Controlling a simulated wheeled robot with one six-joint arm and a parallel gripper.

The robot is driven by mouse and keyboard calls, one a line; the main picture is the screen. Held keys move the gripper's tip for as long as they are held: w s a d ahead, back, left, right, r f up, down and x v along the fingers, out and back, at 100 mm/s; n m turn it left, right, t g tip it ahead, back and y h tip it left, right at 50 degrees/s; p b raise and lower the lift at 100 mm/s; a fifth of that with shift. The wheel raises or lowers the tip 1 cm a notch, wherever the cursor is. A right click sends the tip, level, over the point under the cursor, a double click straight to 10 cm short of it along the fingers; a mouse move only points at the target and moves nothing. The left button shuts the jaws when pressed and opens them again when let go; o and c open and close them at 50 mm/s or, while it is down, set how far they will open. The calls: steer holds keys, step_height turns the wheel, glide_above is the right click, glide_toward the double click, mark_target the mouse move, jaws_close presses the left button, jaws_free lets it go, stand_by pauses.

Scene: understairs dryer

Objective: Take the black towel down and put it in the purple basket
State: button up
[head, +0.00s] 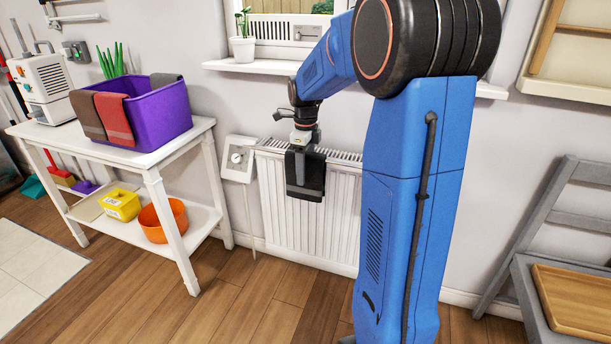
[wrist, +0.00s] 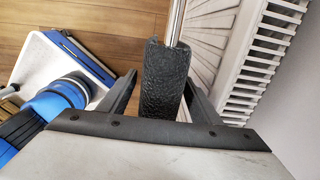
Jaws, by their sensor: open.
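The black towel (head: 312,178) hangs at the front of the white radiator. In the wrist view the towel (wrist: 165,75) is draped over a thin metal rail (wrist: 176,22). My gripper (head: 301,150) is at the towel's top, pointing down. In the wrist view my gripper (wrist: 161,88) is open, with one finger on each side of the towel; I cannot tell whether they touch it. The purple basket (head: 160,117) stands on the white table at the left, with brown, red and dark grey cloths over its rim.
The white radiator (head: 335,215) is under the window sill (head: 260,67), which holds a potted plant. The white table (head: 170,152) has a lower shelf with a yellow tub (head: 121,204) and an orange bowl (head: 163,219). Wooden floor is clear between table and radiator. A grey chair (head: 545,215) stands right.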

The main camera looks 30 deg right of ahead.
steer(key=c, duration=1.2)
steer(key=shift+c, duration=0.2)
step_height(320, 180, up, 18)
steer(key=shift+r, duration=0.5)
